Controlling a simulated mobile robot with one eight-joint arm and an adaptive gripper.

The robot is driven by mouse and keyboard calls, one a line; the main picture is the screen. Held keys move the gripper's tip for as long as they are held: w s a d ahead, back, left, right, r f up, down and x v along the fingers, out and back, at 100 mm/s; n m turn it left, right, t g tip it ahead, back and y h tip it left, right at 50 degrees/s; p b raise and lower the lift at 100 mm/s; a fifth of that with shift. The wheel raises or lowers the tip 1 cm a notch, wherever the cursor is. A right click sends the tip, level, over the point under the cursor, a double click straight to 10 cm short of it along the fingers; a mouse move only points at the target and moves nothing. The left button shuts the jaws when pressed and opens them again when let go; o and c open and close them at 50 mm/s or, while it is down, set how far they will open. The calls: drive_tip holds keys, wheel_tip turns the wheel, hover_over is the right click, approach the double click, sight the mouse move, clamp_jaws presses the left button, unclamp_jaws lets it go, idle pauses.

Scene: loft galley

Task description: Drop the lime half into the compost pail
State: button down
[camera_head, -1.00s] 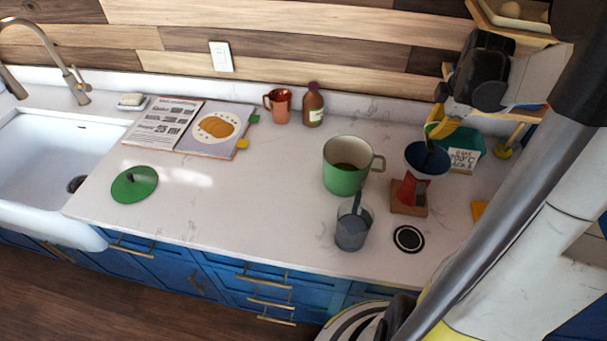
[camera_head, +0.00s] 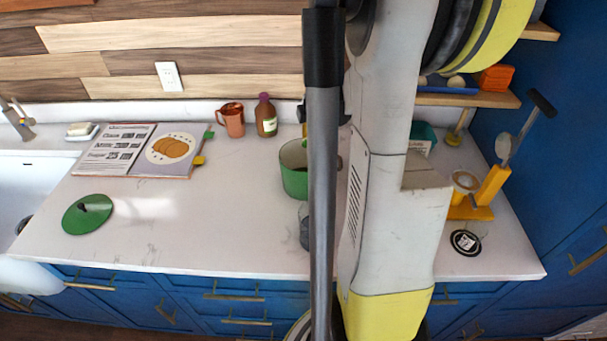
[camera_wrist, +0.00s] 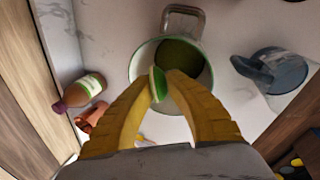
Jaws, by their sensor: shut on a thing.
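The lime half (camera_wrist: 159,85) shows green between the yellow fingers of my gripper (camera_wrist: 162,80) in the wrist view. The fingers are shut on it. The green compost pail (camera_wrist: 141,66) is below the fingers, its pale inside and greenish-brown bottom visible. From this view the lime half overlaps the pail's opening, but its height above the rim is hard to tell. In the head view the pail (camera_head: 293,180) is partly hidden by my arm, and my gripper is hidden. The round green lid (camera_head: 88,213) lies apart on the counter.
A grey-blue jug (camera_wrist: 280,72) stands beside the pail. A brown bottle (camera_head: 266,116) and copper mug (camera_head: 231,120) stand behind it. An open book (camera_head: 150,150) lies at left. A yellow stand (camera_head: 482,195) is at right. The counter's left-middle is clear.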

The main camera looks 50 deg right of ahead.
drive_tip(key=shift+f+b, duration=0.75)
drive_tip(key=shift+f, duration=0.7)
drive_tip(key=c, duration=1.4)
unclamp_jaws()
drive_tip(key=shift+r, duration=0.15)
drive_tip(key=v, duration=1.2)
drive_tip(key=shift+w, duration=0.1)
